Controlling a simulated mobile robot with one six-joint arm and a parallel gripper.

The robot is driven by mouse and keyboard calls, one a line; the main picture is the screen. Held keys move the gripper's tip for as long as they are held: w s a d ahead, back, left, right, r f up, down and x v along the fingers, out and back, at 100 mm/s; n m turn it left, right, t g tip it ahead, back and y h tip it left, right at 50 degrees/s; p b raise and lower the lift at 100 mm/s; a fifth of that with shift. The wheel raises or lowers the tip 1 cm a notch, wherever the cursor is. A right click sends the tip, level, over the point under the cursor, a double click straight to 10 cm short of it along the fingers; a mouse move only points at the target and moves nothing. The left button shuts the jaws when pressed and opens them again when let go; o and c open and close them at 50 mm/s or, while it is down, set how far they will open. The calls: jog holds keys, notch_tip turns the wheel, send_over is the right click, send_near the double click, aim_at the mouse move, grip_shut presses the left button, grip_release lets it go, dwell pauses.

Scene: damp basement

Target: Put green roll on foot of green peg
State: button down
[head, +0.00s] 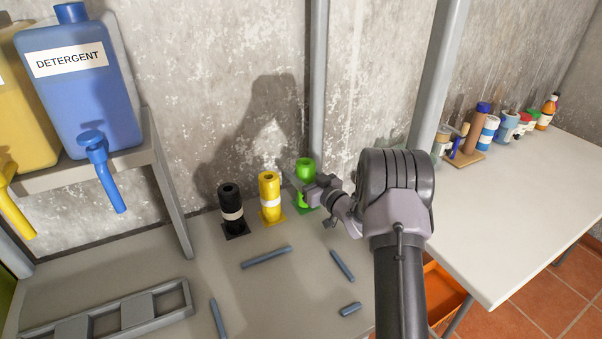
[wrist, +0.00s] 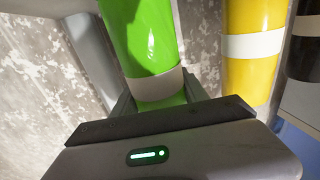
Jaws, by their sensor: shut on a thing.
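The green roll (head: 306,168) has a pale band and stands upright at the right end of the row of rolls by the wall. A green foot (head: 313,207) shows below it, and its peg is hidden. My gripper (head: 298,188) is shut on the green roll from the right side. In the wrist view the green roll (wrist: 140,35) sits between the fingers (wrist: 163,100), held around its pale band.
A yellow roll (head: 269,187) and a black roll (head: 230,198) stand to the left on their own feet. Blue-grey bars (head: 266,257) and a grey rack (head: 110,318) lie on the bench. A grey pipe (head: 317,80) rises behind the green roll.

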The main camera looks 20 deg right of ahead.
jog(key=c, duration=0.5)
grip_release()
